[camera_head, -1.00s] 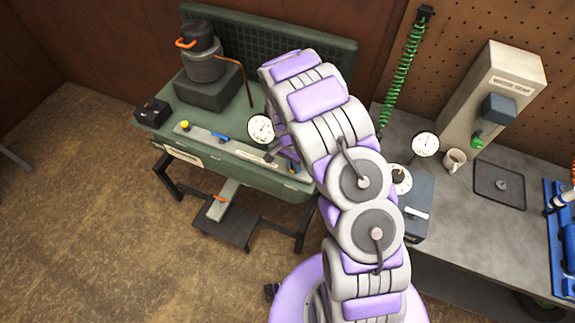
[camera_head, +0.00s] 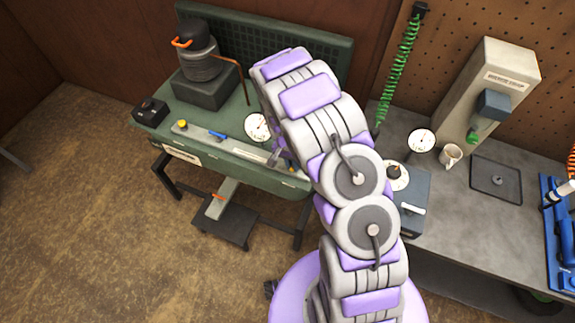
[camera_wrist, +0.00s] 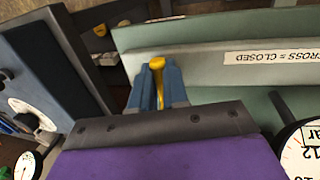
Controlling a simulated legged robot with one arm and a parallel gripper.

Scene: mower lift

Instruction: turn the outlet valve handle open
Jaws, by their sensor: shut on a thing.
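A yellow handle (camera_wrist: 157,64), which I take for the outlet valve handle, stands between the blue fingers of my gripper (camera_wrist: 158,76) in the wrist view. The fingers are shut on it. A white label (camera_wrist: 270,56) reading "CROSS = CLOSED" shows upside down on the pale green bench face beside it. In the head view my arm hides this handle and most of my gripper, at the right end of the green bench (camera_head: 235,178). The valve body and how far the handle is turned are not clear.
The bench holds a blue handle (camera_head: 217,135), a yellow knob (camera_head: 182,124), a round gauge (camera_head: 256,128), a dark pump-like unit (camera_head: 202,72) and a black box (camera_head: 150,111). The brown floor at left is open.

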